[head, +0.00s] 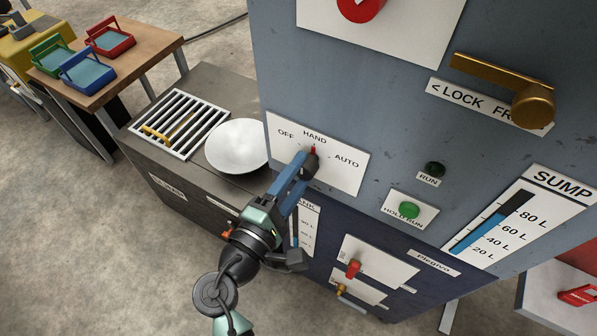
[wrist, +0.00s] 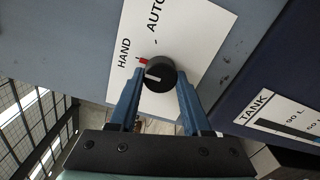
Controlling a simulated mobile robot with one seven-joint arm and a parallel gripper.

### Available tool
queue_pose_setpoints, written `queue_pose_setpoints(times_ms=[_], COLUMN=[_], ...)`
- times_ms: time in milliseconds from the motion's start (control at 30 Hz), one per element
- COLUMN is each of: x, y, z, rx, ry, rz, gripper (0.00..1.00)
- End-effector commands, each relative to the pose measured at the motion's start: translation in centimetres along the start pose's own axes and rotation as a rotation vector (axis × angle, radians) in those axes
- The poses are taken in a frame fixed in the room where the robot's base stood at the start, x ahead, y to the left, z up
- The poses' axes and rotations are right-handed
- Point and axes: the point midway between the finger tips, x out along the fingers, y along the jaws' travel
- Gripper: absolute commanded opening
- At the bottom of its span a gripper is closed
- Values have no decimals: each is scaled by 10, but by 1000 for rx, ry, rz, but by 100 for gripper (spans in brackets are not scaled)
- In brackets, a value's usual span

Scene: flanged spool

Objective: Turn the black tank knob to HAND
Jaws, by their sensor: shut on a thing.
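The black tank knob (head: 311,165) sits on a white plate (head: 350,172) marked OFF, HAND and AUTO on the blue-grey cabinet. My gripper (head: 305,172) is at the plate with its blue fingers on the knob. In the wrist view the knob (wrist: 160,73) is between the two fingertips, and my gripper (wrist: 158,88) is shut on it. A white line on the knob's face points left in that view, roughly toward HAND. A small red mark (wrist: 143,61) lies at the knob's edge on the HAND side. The fingers hide part of the knob's lower side.
A brass lock handle (head: 533,104), a black RUN button (head: 434,169) and a green button (head: 409,210) are to the right. A red knob (head: 353,269) is below. A bench with a white plate (head: 237,146) and a grille (head: 180,122) stands left.

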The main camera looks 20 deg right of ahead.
Motion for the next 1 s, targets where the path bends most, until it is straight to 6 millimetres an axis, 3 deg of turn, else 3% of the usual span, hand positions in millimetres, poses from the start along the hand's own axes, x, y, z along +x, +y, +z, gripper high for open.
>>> queue_pose_setpoints(times_ms=[67,100,267,667,1000], x=[0,0,0,-10,-80], y=[0,0,0,-1,-2], z=[0,0,0,-1,-2], rx=[-1,-1,-1,-2,-2], ry=[1,1,1,3,7], rz=[-1,-1,-1,0,0], gripper=[0,52,78,78,78])
